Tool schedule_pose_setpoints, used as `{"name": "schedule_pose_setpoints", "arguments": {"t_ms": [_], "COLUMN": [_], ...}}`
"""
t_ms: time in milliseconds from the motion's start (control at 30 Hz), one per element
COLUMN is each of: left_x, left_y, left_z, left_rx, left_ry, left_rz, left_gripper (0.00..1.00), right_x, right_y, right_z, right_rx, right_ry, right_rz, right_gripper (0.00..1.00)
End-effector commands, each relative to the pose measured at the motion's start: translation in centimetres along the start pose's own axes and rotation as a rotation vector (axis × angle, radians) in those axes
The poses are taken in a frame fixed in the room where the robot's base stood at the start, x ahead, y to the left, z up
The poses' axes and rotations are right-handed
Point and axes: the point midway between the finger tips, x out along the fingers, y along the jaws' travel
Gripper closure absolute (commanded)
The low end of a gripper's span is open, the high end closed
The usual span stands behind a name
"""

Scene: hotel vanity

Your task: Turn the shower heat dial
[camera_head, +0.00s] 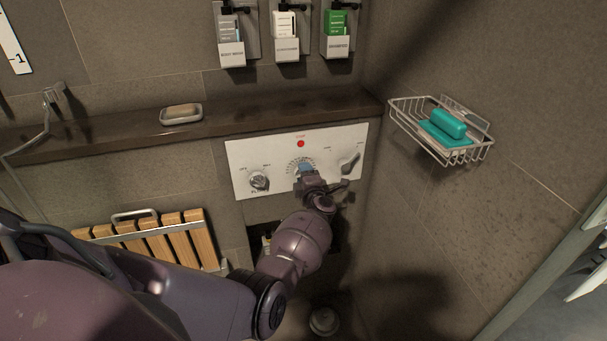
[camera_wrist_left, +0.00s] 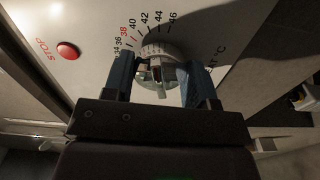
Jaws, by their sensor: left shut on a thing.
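The heat dial (camera_wrist_left: 153,52) is a pale round knob on the white shower control panel (camera_head: 240,169). In the left wrist view, a scale from 34 to 46 curves around it, with 38 in red. My left gripper (camera_head: 307,172) reaches up to the panel from below. The left wrist view shows its blue fingers (camera_wrist_left: 160,80) on either side of the dial, shut on it. In the head view the gripper hides most of the dial. My right gripper is in neither view.
A red stop button (camera_head: 300,144) sits above the dial, with a left knob (camera_head: 259,181) and a right lever (camera_head: 350,163) beside it. A dark ledge (camera_head: 250,113) runs above the panel. A wire basket (camera_head: 408,118) with a teal soap is on the right wall.

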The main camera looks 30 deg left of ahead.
Motion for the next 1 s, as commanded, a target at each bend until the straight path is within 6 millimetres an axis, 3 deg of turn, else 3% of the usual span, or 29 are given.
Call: {"name": "schedule_pose_setpoints", "arguments": {"t_ms": [300, 833, 867, 1000], "left_x": [0.0, 0.0, 0.0, 0.0], "left_y": [-0.1, -0.2, -0.2, -0.1], "left_z": [0.0, 0.0, 0.0, 0.0], "left_rx": [0.113, 0.133, 0.133, 0.133], "left_ry": [0.000, 0.000, 0.000, 0.000], "left_rz": [-0.002, -0.002, -0.002, -0.001], "left_gripper": [0.72, 0.72, 0.43, 0.22], "right_x": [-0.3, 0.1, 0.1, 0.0], "right_y": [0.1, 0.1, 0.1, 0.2], "right_z": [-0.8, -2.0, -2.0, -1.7], "right_rx": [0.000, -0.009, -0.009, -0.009], "right_ry": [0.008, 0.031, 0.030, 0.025], "right_rz": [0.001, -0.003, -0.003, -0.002], "right_gripper": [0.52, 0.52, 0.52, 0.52]}}
